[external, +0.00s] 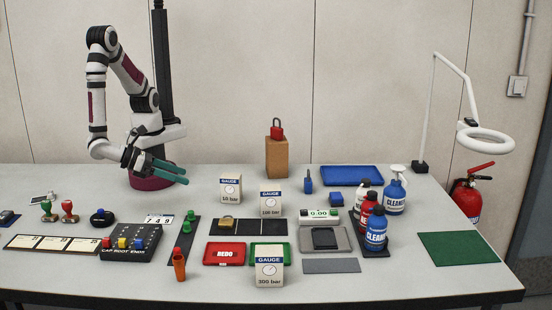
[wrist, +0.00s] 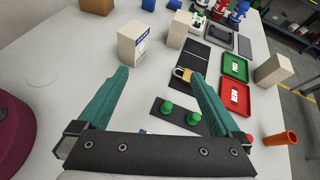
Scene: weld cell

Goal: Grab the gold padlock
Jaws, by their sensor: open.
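The gold padlock (external: 228,224) lies on the left section of a black mat (external: 275,228) near the table's middle. In the wrist view the padlock (wrist: 183,74) shows beyond my jaws, close to the right fingertip in the picture and partly overlapped by it. My gripper (external: 186,174) has teal fingers spread apart with nothing between them. It hangs over the table, to the left of and behind the padlock in the external view. In the wrist view the gripper (wrist: 160,74) is also open and empty.
A red padlock (external: 277,133) stands on a brown block (external: 276,158) at the back. A dark strip with green knobs (external: 187,228) lies left of the mat. Gauge boxes (external: 231,188) stand behind it, red (external: 225,254) and green trays in front. Bottles (external: 376,233) stand to the right.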

